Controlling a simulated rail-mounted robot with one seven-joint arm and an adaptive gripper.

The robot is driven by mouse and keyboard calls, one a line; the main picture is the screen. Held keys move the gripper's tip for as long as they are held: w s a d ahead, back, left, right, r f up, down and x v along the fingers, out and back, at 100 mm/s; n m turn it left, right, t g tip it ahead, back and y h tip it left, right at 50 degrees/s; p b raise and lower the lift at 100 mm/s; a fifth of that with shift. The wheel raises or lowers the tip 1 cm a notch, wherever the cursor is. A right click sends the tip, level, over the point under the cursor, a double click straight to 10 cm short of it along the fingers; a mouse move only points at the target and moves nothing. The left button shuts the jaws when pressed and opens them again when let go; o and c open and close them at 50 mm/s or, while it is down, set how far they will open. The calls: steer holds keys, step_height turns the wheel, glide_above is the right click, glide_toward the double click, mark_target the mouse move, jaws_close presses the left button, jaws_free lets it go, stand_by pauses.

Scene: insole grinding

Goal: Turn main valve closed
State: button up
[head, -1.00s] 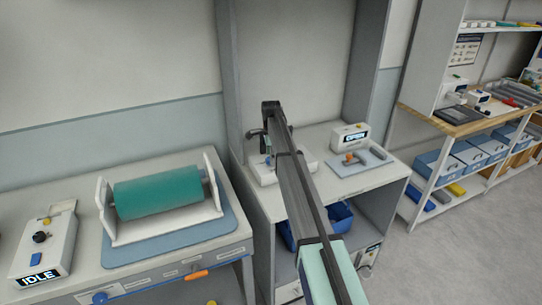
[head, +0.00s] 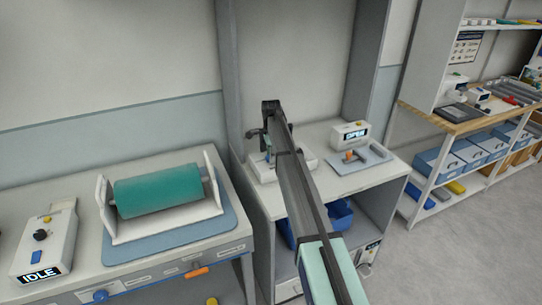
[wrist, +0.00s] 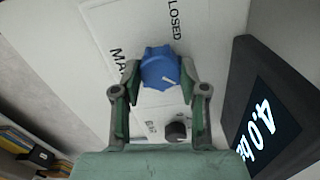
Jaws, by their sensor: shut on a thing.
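The main valve is a blue lobed knob (wrist: 160,68) on a white panel (wrist: 100,35) in the wrist view. In the head view my arm covers the valve, and I cannot make out the fingertips there.
A small black knob (wrist: 177,131) sits close to the gripper, below the blue one. A dark gauge (wrist: 272,115) reading "4.0 ba" stands at the right. In the head view, a green roller (head: 158,190) and a control box (head: 45,245) reading "IDLE" are on the left bench.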

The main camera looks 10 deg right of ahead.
steer(key=n+b, duration=0.1)
steer(key=n, duration=0.3)
steer(key=shift+f, duration=0.15)
steer(key=n+b, duration=0.1)
steer(key=n, duration=0.3)
steer(key=shift+n, duration=0.3)
steer(key=n+b, duration=0.1)
steer(key=n, duration=0.3)
steer(key=shift+n, duration=0.3)
steer(key=n, duration=0.4)
steer(key=shift+b, duration=0.35)
steer(key=shift+n, duration=0.3)
steer(key=o, duration=1.1)
steer(key=shift+o, duration=0.2)
